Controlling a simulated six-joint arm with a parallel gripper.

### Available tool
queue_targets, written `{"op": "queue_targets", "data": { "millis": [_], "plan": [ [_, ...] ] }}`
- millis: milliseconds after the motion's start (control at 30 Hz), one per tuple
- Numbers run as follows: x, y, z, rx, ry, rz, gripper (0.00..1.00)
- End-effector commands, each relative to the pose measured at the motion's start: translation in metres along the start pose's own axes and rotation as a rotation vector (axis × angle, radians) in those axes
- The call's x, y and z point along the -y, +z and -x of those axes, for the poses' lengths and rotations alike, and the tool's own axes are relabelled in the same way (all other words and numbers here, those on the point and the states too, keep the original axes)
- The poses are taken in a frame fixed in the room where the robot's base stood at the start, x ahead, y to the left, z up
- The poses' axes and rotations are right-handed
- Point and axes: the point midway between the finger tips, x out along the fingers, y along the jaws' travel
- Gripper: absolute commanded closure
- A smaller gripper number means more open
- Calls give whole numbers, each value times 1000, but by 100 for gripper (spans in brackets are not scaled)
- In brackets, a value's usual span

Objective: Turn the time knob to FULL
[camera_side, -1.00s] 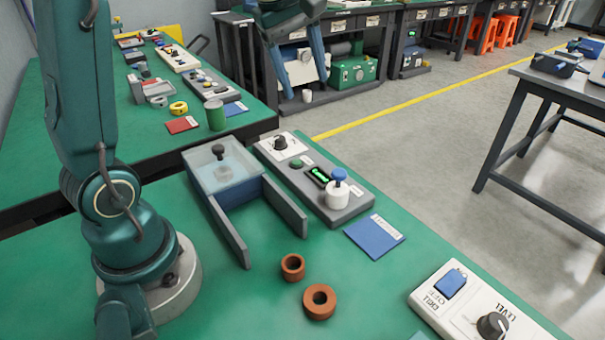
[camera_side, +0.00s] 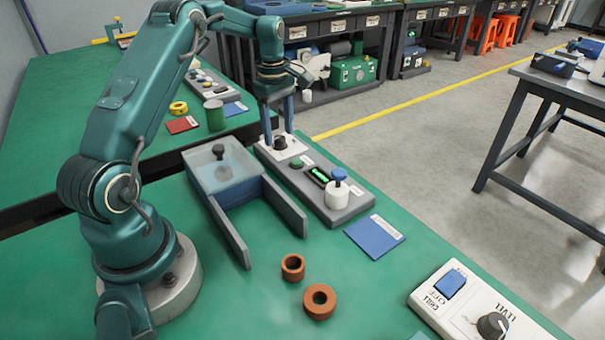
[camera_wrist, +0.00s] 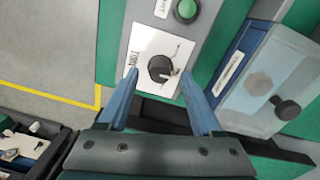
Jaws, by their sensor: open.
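The time knob (camera_side: 280,143) is a black dial on a white plate (camera_side: 294,151) at the far end of a grey control panel (camera_side: 333,215). In the wrist view the knob (camera_wrist: 161,68) lies between and just beyond my two blue fingertips. My gripper (camera_side: 279,139) points down over the plate, with one finger on each side of the knob. The fingers (camera_wrist: 158,85) are open, with a gap between them and the knob. The plate's markings are too small to read.
A clear-lidded tank (camera_side: 222,165) with a black knob stands left of the panel. Two orange rings (camera_side: 319,301) and a blue card (camera_side: 375,236) lie on the green table.

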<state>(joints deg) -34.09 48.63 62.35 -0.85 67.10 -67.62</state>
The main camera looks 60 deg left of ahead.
Motion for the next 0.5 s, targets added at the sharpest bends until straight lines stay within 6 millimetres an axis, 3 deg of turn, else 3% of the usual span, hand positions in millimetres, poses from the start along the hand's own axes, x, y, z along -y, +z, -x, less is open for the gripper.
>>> {"op": "queue_targets", "data": {
  "millis": [367, 500],
  "plan": [
    [0, 0, -10, 0, 2, -1, 34],
    [0, 0, -9, 0, 2, -1, 84]
  ]
}}
